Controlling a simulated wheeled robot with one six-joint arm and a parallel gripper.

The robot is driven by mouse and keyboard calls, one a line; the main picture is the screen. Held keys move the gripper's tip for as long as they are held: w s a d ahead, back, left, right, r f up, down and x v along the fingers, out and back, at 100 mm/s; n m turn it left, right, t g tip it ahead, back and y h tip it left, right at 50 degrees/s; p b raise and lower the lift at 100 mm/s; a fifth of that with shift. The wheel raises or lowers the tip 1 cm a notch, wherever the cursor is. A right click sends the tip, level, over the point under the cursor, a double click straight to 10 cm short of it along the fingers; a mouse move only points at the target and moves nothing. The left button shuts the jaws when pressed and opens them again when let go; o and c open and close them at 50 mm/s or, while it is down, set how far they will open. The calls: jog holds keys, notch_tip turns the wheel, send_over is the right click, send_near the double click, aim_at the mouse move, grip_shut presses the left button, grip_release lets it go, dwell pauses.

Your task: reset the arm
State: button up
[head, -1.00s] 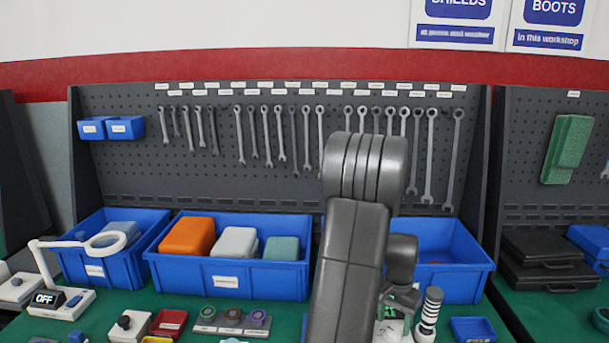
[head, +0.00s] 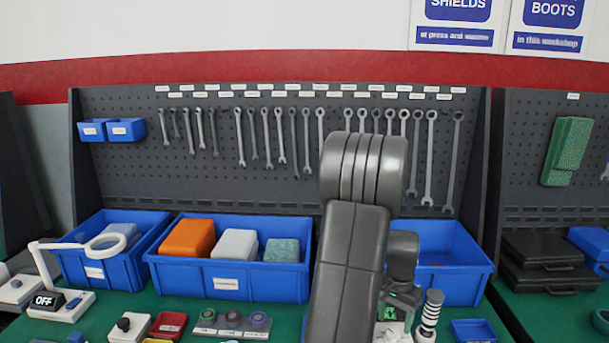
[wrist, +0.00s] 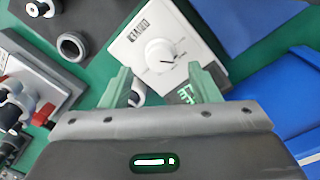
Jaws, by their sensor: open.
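My gripper (wrist: 163,88) shows in the wrist view with its two green fingers apart and nothing between them. It is over the green bench top, in front of a white box with a dial (wrist: 158,52) and a small green display. In the head view my grey arm rises at centre right and hides part of the bench and the right blue bin.
Blue bins (head: 232,285) stand along the back of the bench, one holding an orange block (head: 188,239). A white lamp-like magnifier (head: 105,243) is at left. A striped post (head: 429,314) stands just right of my arm. Wrenches hang on the pegboard (head: 230,185).

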aim_at(394, 333)
notch_tip(394, 333, down, 4)
jog(key=shift+s+d+f+p, duration=0.1)
jog(key=shift+f+p, duration=0.1)
jog(key=shift+p, duration=0.1)
jog(key=n+p, duration=0.1)
jog(key=n, duration=0.1)
jog(key=shift+r+n, duration=0.1)
jog(key=shift+n, duration=0.3)
jog(key=n+p, duration=0.3)
jog(key=n, duration=0.1)
jog(key=shift+n, duration=0.4)
jog(key=shift+d+r, duration=0.1)
jog(key=shift+r, duration=0.05)
notch_tip(394, 333, up, 13)
jog(key=b, duration=0.1)
jog(key=shift+a, duration=0.35)
jog(key=shift+s+f, duration=0.1)
jog(key=shift+f, duration=0.1)
